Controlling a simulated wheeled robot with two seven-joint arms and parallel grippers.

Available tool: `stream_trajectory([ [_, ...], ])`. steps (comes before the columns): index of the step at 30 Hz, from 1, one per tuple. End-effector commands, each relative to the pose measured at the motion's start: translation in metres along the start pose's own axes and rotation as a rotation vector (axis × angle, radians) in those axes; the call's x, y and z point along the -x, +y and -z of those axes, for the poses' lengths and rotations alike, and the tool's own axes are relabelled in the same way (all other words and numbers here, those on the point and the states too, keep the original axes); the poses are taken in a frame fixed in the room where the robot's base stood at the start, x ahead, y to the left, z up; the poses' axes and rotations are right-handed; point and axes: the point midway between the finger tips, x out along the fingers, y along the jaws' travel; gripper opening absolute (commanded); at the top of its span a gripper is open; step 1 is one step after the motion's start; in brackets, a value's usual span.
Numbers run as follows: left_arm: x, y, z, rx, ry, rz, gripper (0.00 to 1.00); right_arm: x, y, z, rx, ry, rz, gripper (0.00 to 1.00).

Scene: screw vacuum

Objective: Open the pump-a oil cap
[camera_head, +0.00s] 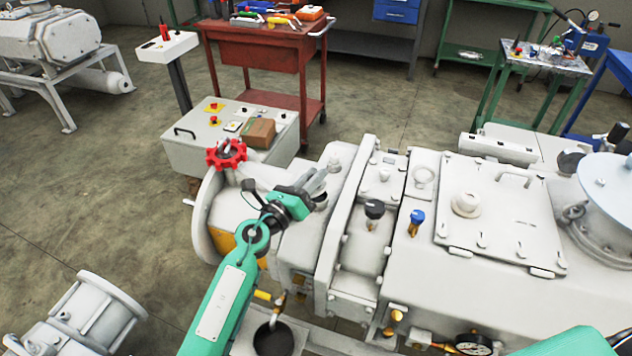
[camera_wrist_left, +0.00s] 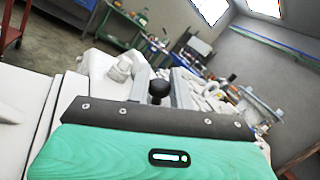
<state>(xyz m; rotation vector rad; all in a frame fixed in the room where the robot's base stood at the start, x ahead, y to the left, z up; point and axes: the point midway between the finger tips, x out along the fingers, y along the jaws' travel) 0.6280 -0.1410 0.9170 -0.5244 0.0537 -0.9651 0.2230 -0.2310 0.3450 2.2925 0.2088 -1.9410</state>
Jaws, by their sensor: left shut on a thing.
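The white vacuum pump (camera_head: 300,245) fills the lower middle of the head view. My left gripper (camera_head: 318,181) reaches over its left end, its grey fingers closed together on a small dark cap (camera_head: 321,203). The fingers largely hide this cap, and I cannot tell whether it is seated or loose. A black knob (camera_head: 374,209) and a blue-topped fitting (camera_head: 416,217) stand upright to the right, apart from the gripper. My right gripper is out of view.
A red handwheel (camera_head: 226,154) is close left of my left gripper. A grey control box (camera_head: 215,140) and a red tool cart (camera_head: 265,55) stand behind.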

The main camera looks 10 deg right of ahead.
Motion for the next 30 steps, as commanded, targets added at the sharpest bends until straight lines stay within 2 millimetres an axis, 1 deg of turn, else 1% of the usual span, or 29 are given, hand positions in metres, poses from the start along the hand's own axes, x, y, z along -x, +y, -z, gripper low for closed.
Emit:
stream_trajectory([
  [7, 0.002, 0.004, -0.003, 0.081, -0.035, -0.001, 0.0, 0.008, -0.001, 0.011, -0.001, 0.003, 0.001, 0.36],
  [23, 0.002, 0.004, -0.005, 0.105, -0.045, -0.001, 0.0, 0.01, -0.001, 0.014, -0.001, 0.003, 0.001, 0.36],
  [24, 0.002, 0.004, -0.005, 0.105, -0.045, -0.001, 0.3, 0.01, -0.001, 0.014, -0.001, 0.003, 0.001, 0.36],
  [26, 0.002, 0.004, -0.005, 0.105, -0.045, -0.001, 0.41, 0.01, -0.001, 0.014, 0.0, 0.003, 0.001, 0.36],
  [30, 0.002, 0.004, -0.005, 0.105, -0.044, -0.001, 0.42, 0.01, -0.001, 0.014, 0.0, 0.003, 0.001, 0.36],
])
